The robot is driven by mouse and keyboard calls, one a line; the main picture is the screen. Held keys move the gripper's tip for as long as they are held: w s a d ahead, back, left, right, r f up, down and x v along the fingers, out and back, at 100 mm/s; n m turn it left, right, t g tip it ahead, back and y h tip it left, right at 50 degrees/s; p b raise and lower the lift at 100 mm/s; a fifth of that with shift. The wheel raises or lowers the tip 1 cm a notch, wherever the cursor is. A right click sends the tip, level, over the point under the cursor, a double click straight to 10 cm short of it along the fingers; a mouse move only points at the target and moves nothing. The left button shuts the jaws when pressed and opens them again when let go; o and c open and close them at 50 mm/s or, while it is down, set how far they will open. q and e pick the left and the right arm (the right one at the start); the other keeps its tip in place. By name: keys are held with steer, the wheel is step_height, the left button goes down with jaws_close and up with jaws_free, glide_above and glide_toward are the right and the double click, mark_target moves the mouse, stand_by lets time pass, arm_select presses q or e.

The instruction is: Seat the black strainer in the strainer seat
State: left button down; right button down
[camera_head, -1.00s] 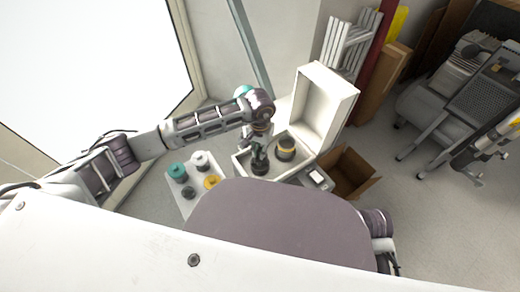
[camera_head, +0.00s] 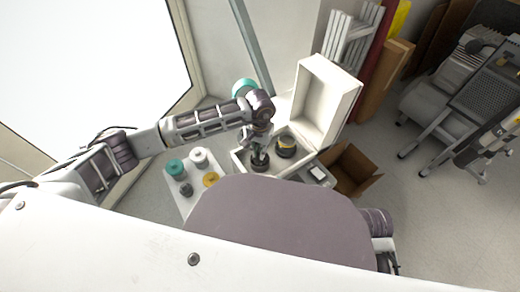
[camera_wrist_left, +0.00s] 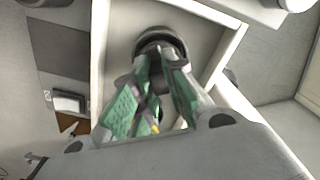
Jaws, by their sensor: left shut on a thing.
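My left gripper (camera_head: 259,155), with green finger pads, points down into the open white box. It is shut on the black strainer (camera_head: 260,167), a dark round piece at the fingertips. In the left wrist view the strainer (camera_wrist_left: 162,38) shows as a dark disc with a rim beyond the fingertips (camera_wrist_left: 158,70), inside the white-walled box. The fingers partly cover it. I cannot tell whether it touches the box floor or sits in a seat; the strainer seat is not clearly identifiable. My right gripper is not in view.
The white box (camera_head: 330,97) has its lid raised at the back. A black and yellow round part (camera_head: 286,146) stands in it, right of the gripper. A pale tray (camera_head: 177,205) with teal, white, dark and yellow round parts lies left. An open cardboard box (camera_head: 350,170) is at right.

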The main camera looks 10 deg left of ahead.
arm_select(q)
steer(key=shift+f, duration=0.3)
steer(key=c, duration=1.4)
jaws_free()
steer(key=shift+o, duration=0.2)
steer(key=c, duration=0.4)
steer(key=shift+r, duration=0.15)
steer(key=shift+r+p, duration=1.9)
steer(key=shift+r, duration=1.95)
